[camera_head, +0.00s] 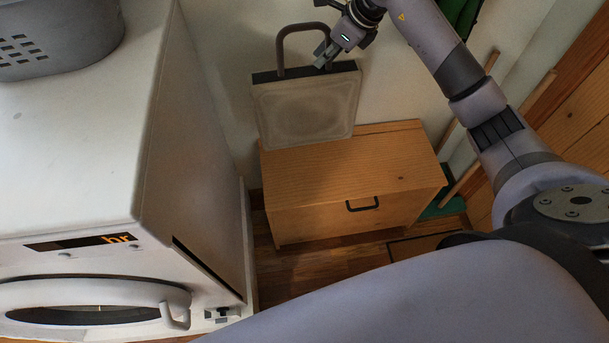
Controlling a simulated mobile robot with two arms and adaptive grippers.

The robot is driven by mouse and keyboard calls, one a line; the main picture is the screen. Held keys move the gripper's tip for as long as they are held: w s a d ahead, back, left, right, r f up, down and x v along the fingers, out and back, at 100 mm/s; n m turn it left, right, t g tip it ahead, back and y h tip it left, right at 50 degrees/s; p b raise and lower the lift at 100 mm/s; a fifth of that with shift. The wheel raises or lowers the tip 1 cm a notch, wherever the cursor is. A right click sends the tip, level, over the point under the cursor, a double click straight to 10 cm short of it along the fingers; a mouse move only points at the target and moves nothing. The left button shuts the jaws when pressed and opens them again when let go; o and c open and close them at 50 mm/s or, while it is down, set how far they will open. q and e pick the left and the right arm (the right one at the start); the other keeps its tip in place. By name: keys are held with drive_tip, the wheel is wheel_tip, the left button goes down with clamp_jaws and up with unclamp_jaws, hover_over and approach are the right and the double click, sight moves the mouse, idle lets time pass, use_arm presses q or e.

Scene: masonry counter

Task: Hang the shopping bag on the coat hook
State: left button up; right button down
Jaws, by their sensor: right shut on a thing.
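The shopping bag (307,108) is a pale, boxy bag with a dark top edge and a stiff dark handle loop. It is upright above the wooden cabinet, close to the wall. My right gripper (327,55) is shut on the right side of the bag's handle. I cannot tell whether the bag's bottom touches the cabinet top. The coat hook is not clearly visible in this view. My left gripper is not in view.
A wooden cabinet (345,165) with a dark drawer handle stands below the bag. A white washing machine (75,150) fills the left side, with a grey basket (60,45) on top. Wooden poles and green items stand at the right, behind my right arm.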

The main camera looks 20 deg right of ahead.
sight(321, 117)
drive_tip(key=shift+w+f+b, duration=0.1)
drive_tip(key=shift+b, duration=0.6)
wheel_tip(321, 117, down, 15)
drive_tip(key=shift+r+p, duration=0.15)
drive_tip(key=shift+p, duration=0.35)
drive_tip(key=shift+f, duration=2.45)
drive_tip(key=shift+f, duration=0.15)
drive_tip(key=c, duration=1.6)
unclamp_jaws()
drive_tip(key=shift+c, duration=0.2)
